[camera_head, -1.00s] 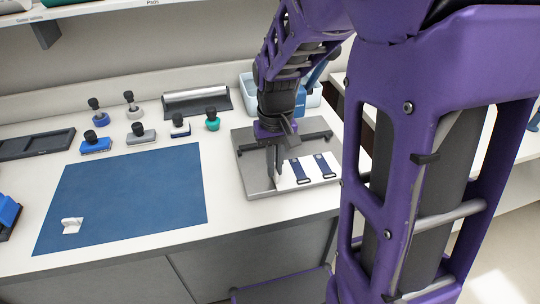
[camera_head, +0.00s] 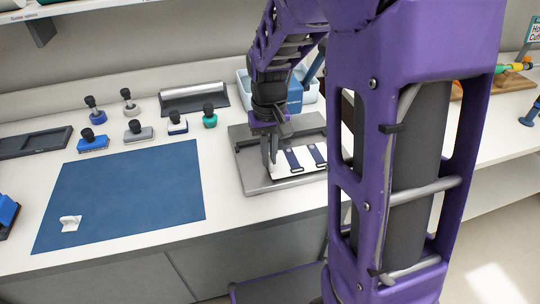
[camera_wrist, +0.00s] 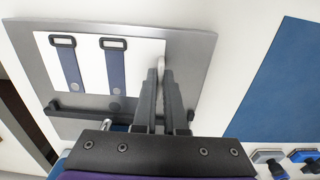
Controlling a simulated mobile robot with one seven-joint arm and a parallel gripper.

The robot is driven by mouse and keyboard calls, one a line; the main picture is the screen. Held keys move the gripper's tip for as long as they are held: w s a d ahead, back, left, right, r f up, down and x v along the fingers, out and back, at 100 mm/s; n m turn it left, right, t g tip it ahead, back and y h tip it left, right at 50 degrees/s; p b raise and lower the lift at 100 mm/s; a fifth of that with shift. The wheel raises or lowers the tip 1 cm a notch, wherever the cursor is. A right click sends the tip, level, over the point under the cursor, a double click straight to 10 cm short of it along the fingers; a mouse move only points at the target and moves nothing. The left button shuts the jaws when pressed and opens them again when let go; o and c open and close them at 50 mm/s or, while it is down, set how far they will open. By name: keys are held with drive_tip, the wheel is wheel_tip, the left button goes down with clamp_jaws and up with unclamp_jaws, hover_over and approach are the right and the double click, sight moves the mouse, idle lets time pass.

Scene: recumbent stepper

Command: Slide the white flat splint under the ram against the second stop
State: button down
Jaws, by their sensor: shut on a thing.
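The white flat splint (camera_head: 304,159) with two dark blue straps lies on a grey metal plate (camera_head: 262,184). In the wrist view the splint (camera_wrist: 88,73) is at the upper left, its straps ending in black buckles. My gripper (camera_head: 270,168) is shut on the splint's edge. In the wrist view my gripper's fingers (camera_wrist: 164,75) close at that edge. A dark bar (camera_wrist: 82,114) crosses the plate beside the splint, close to the strap ends. My arm covers the plate's middle and part of its right side in the head view. I cannot make out the ram or tell the stops apart.
A light blue bin (camera_head: 309,90) stands behind the plate. A blue mat (camera_head: 125,195) with a small white piece (camera_head: 70,223) lies to the left. Several knobbed blocks stand behind the mat, near a metal roller (camera_head: 194,97). The counter's front edge is close to the plate.

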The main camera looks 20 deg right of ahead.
drive_tip(key=shift+w+f+p, duration=0.15)
drive_tip(key=shift+w+p, duration=0.2)
drive_tip(key=shift+w, duration=1.4)
drive_tip(key=shift+w+d, duration=0.2)
drive_tip(key=shift+d, duration=0.1)
idle(0.6)
drive_tip(key=shift+w+d, duration=0.1)
drive_tip(key=shift+w, duration=0.3)
idle(1.2)
drive_tip(key=c, duration=0.6)
unclamp_jaws()
drive_tip(key=shift+p, duration=0.3)
drive_tip(key=shift+r+p, duration=2.7)
drive_tip(key=shift+r, duration=0.8)
